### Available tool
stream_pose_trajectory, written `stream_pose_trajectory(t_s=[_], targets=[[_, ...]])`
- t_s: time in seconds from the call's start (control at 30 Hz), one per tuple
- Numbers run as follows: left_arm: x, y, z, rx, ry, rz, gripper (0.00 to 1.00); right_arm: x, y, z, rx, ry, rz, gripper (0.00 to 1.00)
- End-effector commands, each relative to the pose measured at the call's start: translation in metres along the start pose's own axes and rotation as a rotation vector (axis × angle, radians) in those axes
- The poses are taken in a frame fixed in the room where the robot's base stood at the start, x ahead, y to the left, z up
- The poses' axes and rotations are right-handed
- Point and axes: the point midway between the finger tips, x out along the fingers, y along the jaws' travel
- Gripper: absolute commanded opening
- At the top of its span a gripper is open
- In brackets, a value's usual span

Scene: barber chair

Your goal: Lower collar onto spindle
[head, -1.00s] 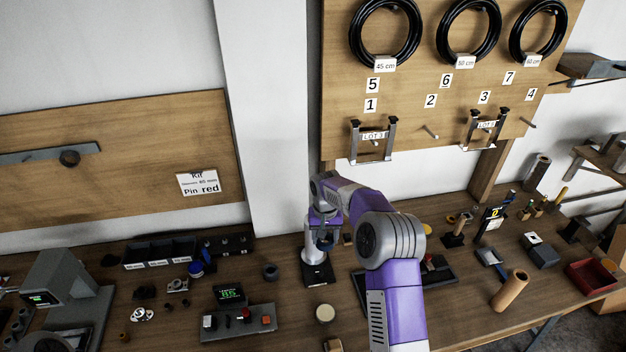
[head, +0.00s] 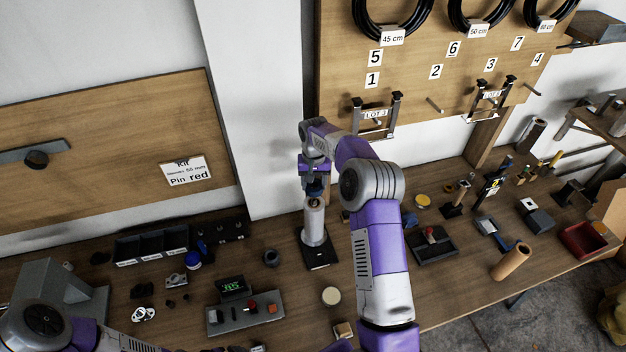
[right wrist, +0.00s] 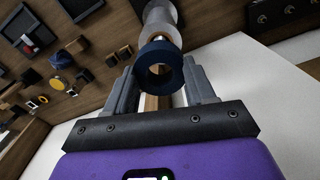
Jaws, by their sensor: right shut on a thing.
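A dark blue ring-shaped collar (right wrist: 160,68) sits between the fingers of my right gripper (right wrist: 163,88), which is shut on it. In the head view, the right gripper (head: 314,176) is above the spindle with the collar (head: 315,190) under it. The spindle (head: 314,222) is a pale grey upright post on a dark square base (head: 318,254). In the right wrist view the spindle (right wrist: 160,16) stands just beyond the collar, its narrower tip near the ring's rim. I cannot tell whether they touch. My left arm shows at the lower left; its gripper is out of view.
A small dark cup (head: 271,258) stands left of the spindle base. A control box (head: 245,314) with a display is in front. Black bins (head: 152,244) stand at the left by the wall.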

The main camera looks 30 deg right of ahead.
Motion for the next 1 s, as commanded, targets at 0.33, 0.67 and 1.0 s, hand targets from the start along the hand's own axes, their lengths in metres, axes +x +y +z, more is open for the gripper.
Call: stream_pose_trajectory(t_s=[0.33,0.67,1.0], targets=[[0.013,-0.005,-0.001,0.000,0.001,0.000,1.00,0.025,0.000,0.000,0.000,0.000,-0.001,0.20],[0.025,-0.009,-0.001,0.000,0.000,0.000,1.00,0.049,0.000,0.000,-0.001,-0.001,0.000,0.20],[0.038,-0.014,-0.002,0.000,0.000,0.000,1.00,0.070,0.000,0.000,-0.001,0.001,0.000,0.20]])
